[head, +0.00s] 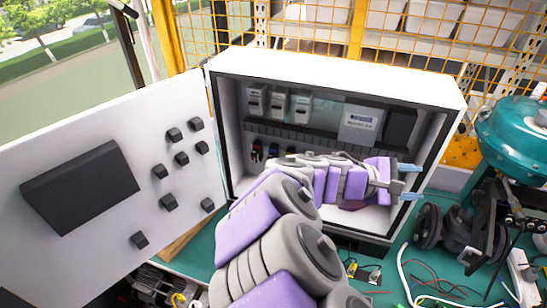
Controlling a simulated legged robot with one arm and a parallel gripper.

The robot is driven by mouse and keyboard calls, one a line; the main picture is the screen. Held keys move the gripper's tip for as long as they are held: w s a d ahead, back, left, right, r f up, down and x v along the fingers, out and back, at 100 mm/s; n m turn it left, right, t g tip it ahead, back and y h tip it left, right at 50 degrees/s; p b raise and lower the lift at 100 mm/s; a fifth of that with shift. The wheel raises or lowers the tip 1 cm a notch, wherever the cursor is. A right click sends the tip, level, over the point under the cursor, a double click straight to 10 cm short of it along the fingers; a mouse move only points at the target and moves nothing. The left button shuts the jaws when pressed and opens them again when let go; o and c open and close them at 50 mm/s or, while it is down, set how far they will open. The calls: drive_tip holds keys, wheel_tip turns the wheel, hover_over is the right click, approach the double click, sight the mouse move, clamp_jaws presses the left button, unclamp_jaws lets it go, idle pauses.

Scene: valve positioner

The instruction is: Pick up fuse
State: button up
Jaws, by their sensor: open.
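My gripper (410,182) is at the end of my arm, in front of the lower right of the open white cabinet (350,72). Its two light blue fingers are apart and point right, with nothing between them. Inside the cabinet, three light grey modules (279,103) sit in a row at the upper left. Below them are small parts (257,152) with red and blue colours, partly hidden by my arm. I cannot tell which of these parts, if any, is the fuse.
The cabinet door (110,190) stands open at left, with dark knobs. A grey box (361,124) is inside at right. A teal machine (515,140), black parts (462,232) and loose wires lie right on the green bench (395,285). A yellow mesh fence (420,45) stands behind.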

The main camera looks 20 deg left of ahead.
drive_tip(key=w+a+f+n+t+y, duration=0.1)
drive_tip(key=w+a+f+n+t, duration=0.2)
drive_tip(key=a, duration=0.5)
drive_tip(key=w+a+f+n+t+y, duration=0.15)
drive_tip(key=a+n, duration=0.25)
drive_tip(key=a, duration=0.4)
drive_tip(key=n+t+y+b, duration=0.1)
drive_tip(key=n+t+y, duration=0.4)
drive_tip(key=n+y, duration=0.8)
approach(253, 155)
drive_tip(key=shift+n+h, duration=0.4)
drive_tip(key=shift+h, duration=0.05)
drive_tip(key=w+b, duration=0.1)
drive_tip(key=w, duration=0.2)
drive_tip(key=w+a+b, duration=0.1)
drive_tip(key=w, duration=0.2)
drive_tip(key=w+b, duration=0.2)
drive_tip(key=w, duration=0.1)
drive_tip(key=shift+a, duration=0.2)
drive_tip(key=shift+w+r, duration=0.2)
drive_tip(key=shift+w, duration=0.05)
clamp_jaws()
